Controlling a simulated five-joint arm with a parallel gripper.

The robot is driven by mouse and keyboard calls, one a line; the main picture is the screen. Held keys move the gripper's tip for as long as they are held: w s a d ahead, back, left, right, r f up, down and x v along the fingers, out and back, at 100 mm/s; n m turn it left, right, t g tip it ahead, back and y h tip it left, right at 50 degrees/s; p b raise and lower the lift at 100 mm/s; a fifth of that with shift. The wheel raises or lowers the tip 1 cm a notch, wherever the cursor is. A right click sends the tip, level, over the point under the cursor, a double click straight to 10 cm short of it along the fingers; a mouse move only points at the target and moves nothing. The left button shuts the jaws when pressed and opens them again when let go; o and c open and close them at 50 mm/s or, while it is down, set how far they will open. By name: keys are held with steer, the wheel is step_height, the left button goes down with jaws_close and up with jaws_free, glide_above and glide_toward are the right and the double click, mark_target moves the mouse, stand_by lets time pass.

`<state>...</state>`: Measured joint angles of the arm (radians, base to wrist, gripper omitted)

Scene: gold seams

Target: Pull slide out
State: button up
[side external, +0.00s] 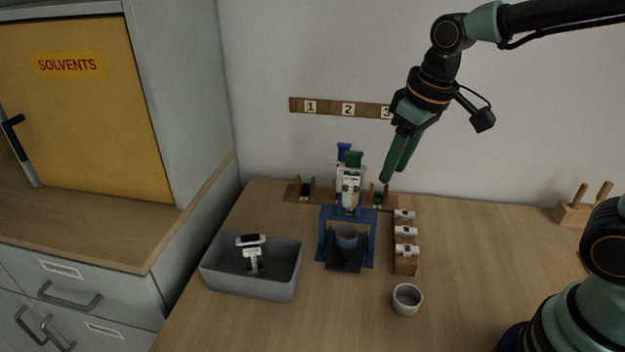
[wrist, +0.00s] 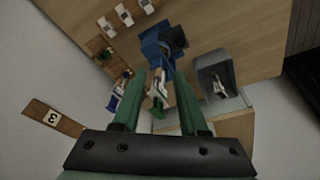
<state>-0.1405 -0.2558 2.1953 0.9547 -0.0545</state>
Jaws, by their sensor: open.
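My gripper (side external: 393,172) is open and empty, pointing down in the air above the back right of the blue stand (side external: 370,250). In the wrist view, its two green fingers (wrist: 159,85) are spread, with white and green parts showing beyond and between them. The blue stand holds a grey cup (side external: 347,237) in a dark cradle. Behind it stand white parts with a green top (side external: 354,158) and a blue top (side external: 343,151). I cannot tell which part is the slide. My gripper appears apart from all of these.
A grey bin (side external: 225,275) with a black-and-white tool (side external: 252,251) stands left of the stand. A wooden block (side external: 405,264) with white-handled pieces is on the right, with a small cup (side external: 407,299) in front. A numbered strip (side external: 328,107) is on the wall.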

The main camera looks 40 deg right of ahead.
mark_target(344, 254)
steer(key=w+a+f+n+g, duration=0.2)
steer(key=w+a+f+g, duration=0.15)
steer(key=a+f, duration=0.3)
steer(key=shift+t, duration=0.35)
steer(key=f, duration=1.2)
steer(key=shift+w+d+f, duration=0.15)
steer(key=shift+w+f, duration=0.15)
steer(key=shift+f, duration=0.1)
jaws_close()
stand_by(0.4)
